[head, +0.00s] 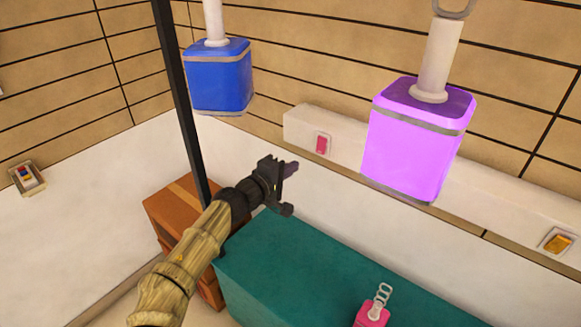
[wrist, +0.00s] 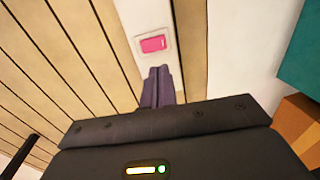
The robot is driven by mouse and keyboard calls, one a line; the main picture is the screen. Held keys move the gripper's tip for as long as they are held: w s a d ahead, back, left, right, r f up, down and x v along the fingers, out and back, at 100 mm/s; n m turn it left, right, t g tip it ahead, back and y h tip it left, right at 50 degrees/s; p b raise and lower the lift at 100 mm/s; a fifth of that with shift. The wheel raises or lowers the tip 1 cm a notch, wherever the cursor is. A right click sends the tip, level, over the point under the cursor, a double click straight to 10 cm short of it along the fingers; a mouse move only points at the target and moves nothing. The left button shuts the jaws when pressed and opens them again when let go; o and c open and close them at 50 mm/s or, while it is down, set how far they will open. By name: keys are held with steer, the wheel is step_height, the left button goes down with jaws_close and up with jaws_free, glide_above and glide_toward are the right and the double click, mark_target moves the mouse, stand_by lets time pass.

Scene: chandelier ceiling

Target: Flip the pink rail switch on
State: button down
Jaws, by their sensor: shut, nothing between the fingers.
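The pink rail switch (head: 321,144) is a small pink rocker on a pale plate, set in the left end of the white wall rail (head: 350,142). In the wrist view the pink switch (wrist: 154,44) lies just beyond the fingertips, near the top middle. My gripper (head: 294,167) is shut and empty, with its purple fingers together and pointing toward the rail. In the wrist view the shut fingers (wrist: 158,72) end a little below the switch plate, and I see a small gap. Nothing hides the switch.
A glowing purple lantern (head: 415,150) and a blue lantern (head: 218,85) hang above. A teal box (head: 290,265) and an orange-brown box (head: 172,215) stand below. Other switches show at the left (head: 27,177) and right (head: 557,242).

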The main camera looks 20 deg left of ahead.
mark_target(320, 150)
steer(key=p+x, duration=0.2)
steer(key=x, duration=0.8)
steer(key=shift+w+p, duration=0.2)
steer(key=shift+p, duration=0.2)
steer(key=shift+w+d+f, duration=0.15)
steer(key=shift+w+d, duration=0.05)
steer(key=shift+w, duration=0.25)
